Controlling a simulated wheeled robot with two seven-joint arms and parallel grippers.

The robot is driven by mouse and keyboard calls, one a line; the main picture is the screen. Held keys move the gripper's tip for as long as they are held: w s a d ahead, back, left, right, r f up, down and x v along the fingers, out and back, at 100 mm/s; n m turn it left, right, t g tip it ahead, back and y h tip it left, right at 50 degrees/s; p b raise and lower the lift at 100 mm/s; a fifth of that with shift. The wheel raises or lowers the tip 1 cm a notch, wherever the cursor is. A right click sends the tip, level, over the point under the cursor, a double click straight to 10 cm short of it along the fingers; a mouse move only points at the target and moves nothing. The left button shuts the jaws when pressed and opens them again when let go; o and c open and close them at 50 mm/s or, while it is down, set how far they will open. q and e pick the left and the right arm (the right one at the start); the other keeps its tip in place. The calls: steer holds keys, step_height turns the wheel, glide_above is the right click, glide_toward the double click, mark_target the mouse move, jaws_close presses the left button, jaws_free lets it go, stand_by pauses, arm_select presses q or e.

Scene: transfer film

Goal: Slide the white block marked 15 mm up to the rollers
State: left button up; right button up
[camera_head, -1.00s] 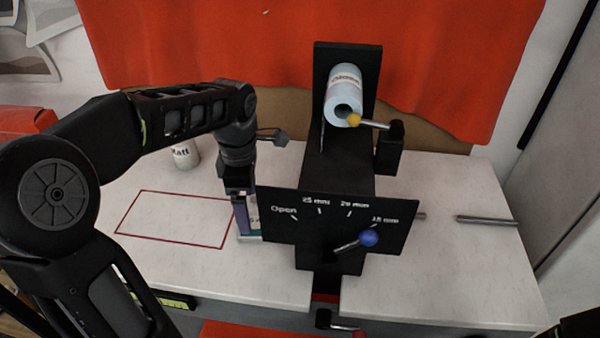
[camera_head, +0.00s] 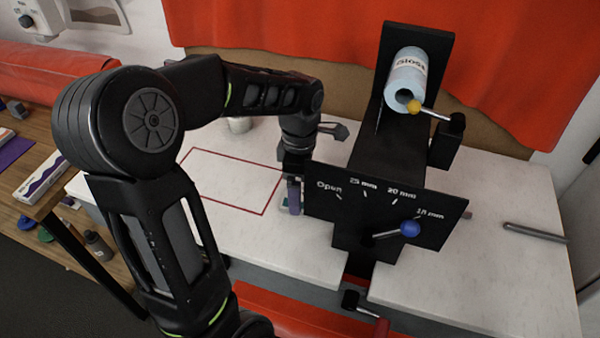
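A black machine (camera_head: 385,210) stands on the white table. Its front panel is marked Open, 25 mm, 20 mm and one more setting that looks like 15 mm. The blue-knobbed lever (camera_head: 410,229) points toward that last mark. My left gripper (camera_head: 293,182) points down at the panel's left edge. A small purple and pale piece (camera_head: 294,198) shows at its fingertips; I cannot tell whether it is held. I cannot make out a white block marked 15 mm. The rollers are hidden behind the panel. My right gripper is out of view.
A red outlined area (camera_head: 265,213) on the table looks empty. A metal rod (camera_head: 535,232) lies at the right. A wooden shelf (camera_head: 60,215) with several items is at left.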

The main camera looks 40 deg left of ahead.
arm_select(q)
steer(key=shift+f, duration=1.4)
steer(key=shift+c, duration=0.2)
steer(key=c, duration=1.5)
